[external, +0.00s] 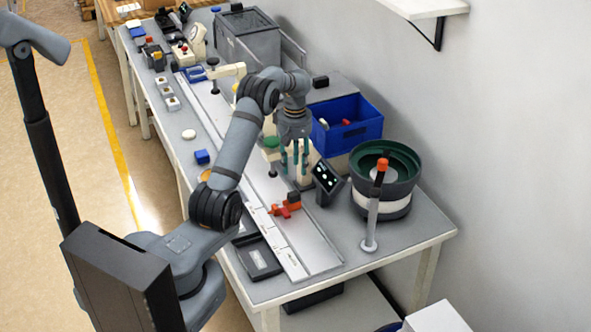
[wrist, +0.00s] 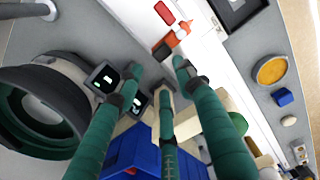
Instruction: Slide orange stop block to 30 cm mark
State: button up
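The orange stop block (external: 287,205) sits on the light rail strip (external: 262,218) near the front end of the bench. In the wrist view the orange stop block (wrist: 172,41) shows near the top centre, just beyond the fingertips. My gripper (external: 295,172) has several green fingers pointing down and hangs behind the block, apart from it. In the wrist view my gripper (wrist: 157,74) has its fingers spread with nothing between them. The scale marks on the strip are too small to read, so I cannot tell the 30 cm mark.
A bowl feeder (external: 385,180) and a post with an orange top (external: 374,205) stand to the right. A small dark display (external: 327,180) stands close beside my gripper. A blue bin (external: 347,123) is behind.

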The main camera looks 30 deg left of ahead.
jog(key=shift+r, duration=0.55)
jog(key=shift+c, duration=0.3)
